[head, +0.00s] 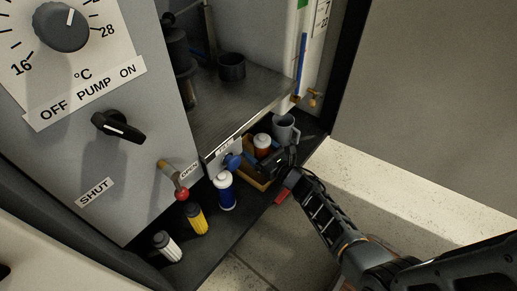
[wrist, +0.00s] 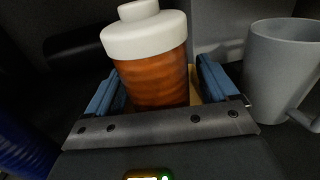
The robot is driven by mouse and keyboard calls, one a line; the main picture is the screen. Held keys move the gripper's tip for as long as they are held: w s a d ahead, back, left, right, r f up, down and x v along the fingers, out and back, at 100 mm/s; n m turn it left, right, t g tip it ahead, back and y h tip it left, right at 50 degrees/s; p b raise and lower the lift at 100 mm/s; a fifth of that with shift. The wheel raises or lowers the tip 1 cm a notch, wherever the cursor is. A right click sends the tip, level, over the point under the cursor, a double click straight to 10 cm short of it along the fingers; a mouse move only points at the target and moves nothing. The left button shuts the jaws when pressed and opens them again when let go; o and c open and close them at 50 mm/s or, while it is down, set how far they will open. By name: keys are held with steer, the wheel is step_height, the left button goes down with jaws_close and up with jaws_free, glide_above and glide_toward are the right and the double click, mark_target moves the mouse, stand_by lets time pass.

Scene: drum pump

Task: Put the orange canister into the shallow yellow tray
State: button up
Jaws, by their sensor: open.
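The orange canister (head: 262,142) with a white cap stands on the dark shelf area, at or in the shallow yellow tray (head: 257,182). My gripper (head: 272,163) is in front of it and hides part of both. In the wrist view the orange canister (wrist: 153,75) is between the two blue fingers of my gripper (wrist: 160,80), which are apart, with a gap visible on the right. It leans slightly in that view. A strip of the yellow tray (wrist: 194,82) shows behind it. The canister's base is hidden, so I cannot tell exactly how it rests.
A grey mug (head: 285,129) stands close to the right of the canister, also in the wrist view (wrist: 282,70). A blue canister (head: 225,191), a yellow one (head: 196,219) and a white one (head: 167,246) stand to the left. A metal ledge (head: 235,110) overhangs behind.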

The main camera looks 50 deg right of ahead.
steer(key=shift+s+r, duration=0.15)
steer(key=shift+s, duration=0.1)
steer(key=s+a+p, duration=0.2)
steer(key=s+p, duration=0.1)
steer(key=s, duration=0.8)
steer(key=s+a+r+m, duration=0.3)
steer(key=s+a+m, duration=0.2)
steer(key=a+m, duration=0.15)
steer(key=s+a+r+m+g+y, duration=0.1)
steer(key=s+a+r+m, duration=0.3)
steer(key=s+r+m, duration=0.2)
steer(key=s+a+r+m+g+y, duration=0.1)
steer(key=s+a+r+m, duration=0.4)
steer(key=r+m, duration=0.5)
steer(key=s+a+r+m+g, duration=0.1)
steer(key=s+a+r+m, duration=0.4)
steer(key=s+r+m, duration=0.3)
steer(key=m, duration=0.3)
steer(key=shift+s+a+r+m+y, duration=0.15)
steer(key=shift+s+r+m+y, duration=0.1)
steer(key=shift+m+y, duration=0.15)
